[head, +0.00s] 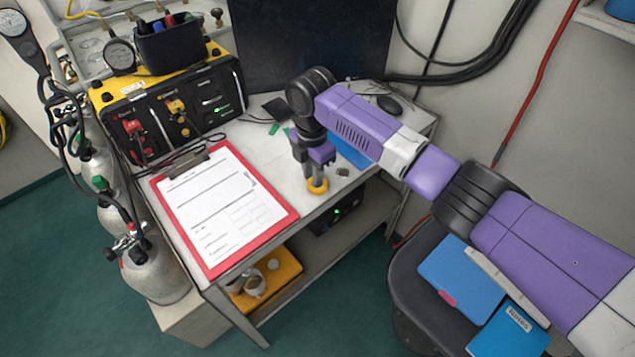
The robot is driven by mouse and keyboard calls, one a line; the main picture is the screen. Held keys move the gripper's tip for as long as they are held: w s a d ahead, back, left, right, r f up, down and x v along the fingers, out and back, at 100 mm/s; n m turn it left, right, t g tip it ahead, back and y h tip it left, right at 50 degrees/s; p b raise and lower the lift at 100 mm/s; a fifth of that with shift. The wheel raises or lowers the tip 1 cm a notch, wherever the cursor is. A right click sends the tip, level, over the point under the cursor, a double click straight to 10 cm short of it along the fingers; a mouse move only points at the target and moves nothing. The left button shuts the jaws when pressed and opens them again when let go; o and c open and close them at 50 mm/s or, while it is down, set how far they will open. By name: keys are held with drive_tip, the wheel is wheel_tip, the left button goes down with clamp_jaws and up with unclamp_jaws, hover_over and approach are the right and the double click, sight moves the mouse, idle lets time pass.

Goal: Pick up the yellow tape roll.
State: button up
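The yellow tape roll (317,187) lies flat on the white table top near its front edge, right of the clipboard. My gripper (314,180) points straight down right at the roll, with its fingertips at or inside the ring. The dark fingers partly cover the roll's far side. At this size I cannot tell whether the fingers touch the roll or how far apart they are.
A red clipboard (222,212) with paper lies left of my gripper. A black and yellow air panel (170,105) stands at the back left, a monitor (310,42) behind. A small dark object (343,171) lies right of the roll. A chair with blue folders (460,278) stands at right.

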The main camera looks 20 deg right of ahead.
drive_tip(key=shift+f, duration=0.15)
clamp_jaws()
